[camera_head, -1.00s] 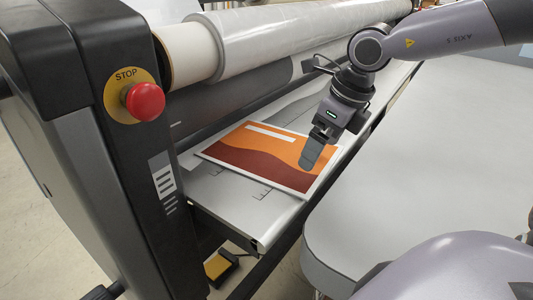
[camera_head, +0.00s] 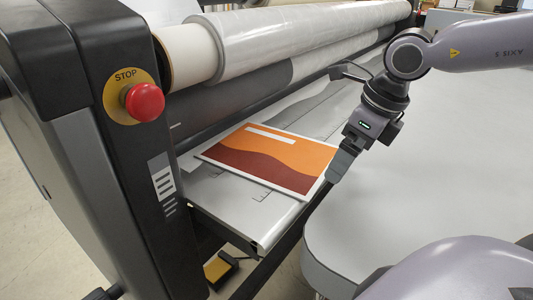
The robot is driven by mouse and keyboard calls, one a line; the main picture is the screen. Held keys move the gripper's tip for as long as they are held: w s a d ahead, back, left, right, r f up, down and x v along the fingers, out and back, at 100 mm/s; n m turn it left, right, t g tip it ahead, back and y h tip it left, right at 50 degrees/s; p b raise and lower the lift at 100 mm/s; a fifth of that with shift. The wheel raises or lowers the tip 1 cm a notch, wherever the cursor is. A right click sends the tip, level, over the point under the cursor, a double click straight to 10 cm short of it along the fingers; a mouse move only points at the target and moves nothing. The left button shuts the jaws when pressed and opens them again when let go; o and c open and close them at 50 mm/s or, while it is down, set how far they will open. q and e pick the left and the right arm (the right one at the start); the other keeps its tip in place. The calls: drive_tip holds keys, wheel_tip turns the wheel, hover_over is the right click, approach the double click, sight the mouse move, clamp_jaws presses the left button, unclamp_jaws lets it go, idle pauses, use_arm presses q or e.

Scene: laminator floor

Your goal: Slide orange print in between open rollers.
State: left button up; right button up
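The orange print (camera_head: 285,156), orange above a dark red wave with a white bar and white border, lies flat on the grey feed table (camera_head: 228,201) of the laminator. Its far edge is close to the dark lower roller (camera_head: 215,115); I cannot tell whether it reaches into the gap. My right gripper (camera_head: 341,167) is beside the print's right edge, pointing down; its fingers show from the side as one dark shape, so their opening is hidden. Whether it touches the print is unclear. My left gripper is not in view.
A clear film roll (camera_head: 300,40) spans above the dark roller. A red stop button (camera_head: 145,101) sits on the black end housing (camera_head: 70,60) at left. A pale table (camera_head: 440,170) with a rounded corner fills the right. A yellow pedal (camera_head: 216,267) is on the floor.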

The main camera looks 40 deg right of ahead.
sight(314, 178)
drive_tip(key=shift+w, duration=0.15)
idle(0.4)
drive_tip(key=shift+w+a, duration=0.3)
drive_tip(key=shift+w, duration=0.65)
drive_tip(key=shift+f+b, duration=1.55)
drive_tip(key=shift+b, duration=0.4)
drive_tip(key=shift+s, duration=0.25)
idle(0.6)
drive_tip(key=shift+s+a+b, duration=0.2)
drive_tip(key=shift+a+b, duration=0.2)
drive_tip(key=shift+a, duration=0.25)
drive_tip(key=shift+s+a+b, duration=0.2)
drive_tip(key=shift+a+b, duration=0.15)
drive_tip(key=shift+a, duration=0.25)
drive_tip(key=shift+w, duration=0.25)
drive_tip(key=shift+w+a, duration=0.2)
drive_tip(key=shift+w, duration=0.4)
drive_tip(key=shift+w+a, duration=0.2)
drive_tip(key=shift+w, duration=0.35)
drive_tip(key=shift+s+d+b, duration=0.1)
drive_tip(key=shift+s+b, duration=0.15)
drive_tip(key=shift+b, duration=0.15)
